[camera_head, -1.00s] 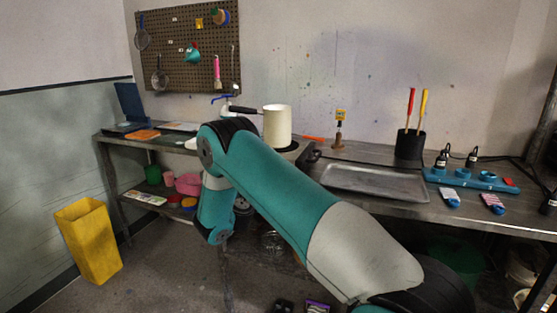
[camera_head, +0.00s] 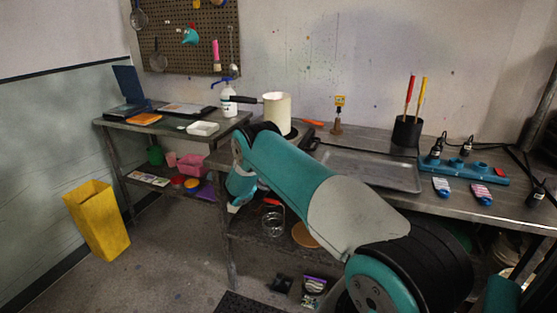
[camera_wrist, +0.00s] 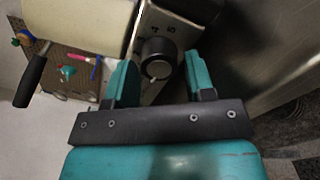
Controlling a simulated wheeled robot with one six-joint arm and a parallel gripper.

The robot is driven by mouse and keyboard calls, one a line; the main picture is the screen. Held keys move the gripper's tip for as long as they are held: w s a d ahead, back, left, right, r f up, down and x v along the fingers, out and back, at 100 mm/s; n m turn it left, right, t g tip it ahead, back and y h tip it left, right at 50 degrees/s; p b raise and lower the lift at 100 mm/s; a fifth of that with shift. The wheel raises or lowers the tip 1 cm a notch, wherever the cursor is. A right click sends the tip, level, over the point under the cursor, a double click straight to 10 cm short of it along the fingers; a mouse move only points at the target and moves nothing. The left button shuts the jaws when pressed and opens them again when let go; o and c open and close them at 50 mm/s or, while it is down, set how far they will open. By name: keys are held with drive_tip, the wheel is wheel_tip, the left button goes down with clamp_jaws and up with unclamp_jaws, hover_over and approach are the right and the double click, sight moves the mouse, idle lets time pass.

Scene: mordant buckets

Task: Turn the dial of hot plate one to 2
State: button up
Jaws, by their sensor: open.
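In the wrist view a round black dial (camera_wrist: 157,58) sits on the pale front panel (camera_wrist: 181,32) of a hot plate, with printed numbers beside it. My gripper (camera_wrist: 160,64) is open, with one teal finger on each side of the dial. I see no finger touching it, and the depth between them is hard to judge. The dial's pointer setting is not clear. A cream saucepan (camera_head: 276,113) stands on the hot plate and also shows in the wrist view (camera_wrist: 80,18). In the head view my arm hides the dial and gripper.
A grey metal tray (camera_head: 375,172) lies on the bench right of the hot plate. The saucepan's black handle (camera_wrist: 32,78) sticks out left in the wrist view. A bottle (camera_head: 228,100) and a white dish (camera_head: 203,128) stand left. A black cup (camera_head: 407,131) holds two tools.

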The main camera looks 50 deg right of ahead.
drive_tip(key=c, duration=0.6)
drive_tip(key=shift+c, duration=0.2)
drive_tip(key=shift+f+b, duration=0.1)
drive_tip(key=shift+b, duration=0.2)
drive_tip(key=m+b, duration=0.1)
drive_tip(key=b, duration=0.1)
drive_tip(key=m+b, duration=0.1)
drive_tip(key=m, duration=0.1)
drive_tip(key=shift+f+m+b, duration=0.2)
drive_tip(key=shift+m+b, duration=0.1)
drive_tip(key=shift+b, duration=0.05)
drive_tip(key=m+b, duration=0.4)
drive_tip(key=b, duration=0.1)
drive_tip(key=shift+m, duration=0.3)
drive_tip(key=m+b, duration=0.4)
drive_tip(key=b, duration=0.1)
drive_tip(key=shift+m+b, duration=0.3)
drive_tip(key=shift+b, duration=0.1)
drive_tip(key=shift+r+m+b, duration=0.2)
drive_tip(key=shift+m+b, duration=0.5)
drive_tip(key=shift+r, duration=0.1)
